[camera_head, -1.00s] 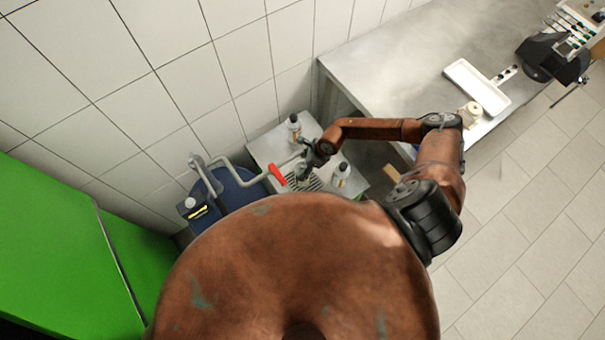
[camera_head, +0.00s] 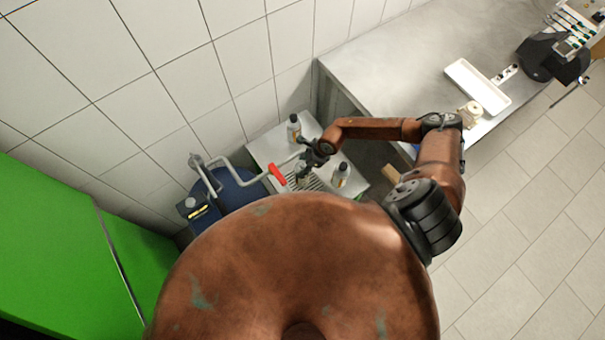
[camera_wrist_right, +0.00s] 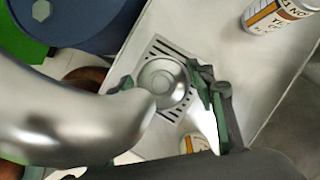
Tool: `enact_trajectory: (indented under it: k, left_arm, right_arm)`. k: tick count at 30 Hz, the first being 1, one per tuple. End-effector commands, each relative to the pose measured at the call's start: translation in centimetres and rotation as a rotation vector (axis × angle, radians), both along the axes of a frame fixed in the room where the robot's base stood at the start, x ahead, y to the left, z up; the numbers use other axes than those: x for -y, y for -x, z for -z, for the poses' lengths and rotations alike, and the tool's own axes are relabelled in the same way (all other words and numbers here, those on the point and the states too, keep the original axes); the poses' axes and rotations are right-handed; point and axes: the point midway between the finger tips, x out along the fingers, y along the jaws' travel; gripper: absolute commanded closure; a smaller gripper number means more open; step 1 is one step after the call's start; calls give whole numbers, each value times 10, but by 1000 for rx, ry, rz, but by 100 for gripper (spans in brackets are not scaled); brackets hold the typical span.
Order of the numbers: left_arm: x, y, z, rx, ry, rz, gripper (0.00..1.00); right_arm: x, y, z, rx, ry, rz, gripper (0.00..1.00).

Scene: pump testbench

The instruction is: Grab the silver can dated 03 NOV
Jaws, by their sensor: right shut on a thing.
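My right gripper (camera_head: 305,160) is over the small grey bench beside the blue drum. In the right wrist view its fingers (camera_wrist_right: 166,88) are shut around a silver can (camera_wrist_right: 162,80), seen from its round top over a slotted grate. The date on this held can is hidden. A second silver can with an orange-and-white label (camera_wrist_right: 280,14) stands at the top right of the wrist view; its print is only partly readable. Two labelled cans stand on the bench in the head view, one at the back (camera_head: 294,128) and one at the right (camera_head: 341,174). My left gripper is not in view.
A bent metal pipe with a red handle (camera_head: 277,173) runs close to the right gripper from the blue drum (camera_head: 236,190). A large shiny pipe (camera_wrist_right: 70,110) fills the wrist view's left side. A long grey table (camera_head: 400,65) with a white tray (camera_head: 478,87) stands at the right.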

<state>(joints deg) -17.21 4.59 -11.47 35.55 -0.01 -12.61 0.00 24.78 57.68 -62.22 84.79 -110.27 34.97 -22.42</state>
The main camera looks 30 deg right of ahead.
Motion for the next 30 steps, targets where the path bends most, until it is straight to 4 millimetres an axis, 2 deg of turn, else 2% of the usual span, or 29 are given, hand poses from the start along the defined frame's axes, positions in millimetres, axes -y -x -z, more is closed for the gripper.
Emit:
enact_trajectory:
  k: [5, 12, 17, 21, 30]
  left_arm:
    - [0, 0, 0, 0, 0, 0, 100]
    - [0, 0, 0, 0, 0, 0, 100]
    - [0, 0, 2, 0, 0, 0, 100]
    - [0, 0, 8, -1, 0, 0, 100]
    - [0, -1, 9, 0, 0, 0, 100]
  right_arm:
    - [0, -1, -1, 2, -1, 0, 100]
    - [0, -1, -2, 2, -1, 0, 100]
    - [0, -2, -11, 3, -2, 0, 100]
    - [0, -2, -31, 6, -1, -2, 100]
    - [-1, 45, -84, 2, 1, -2, 100]
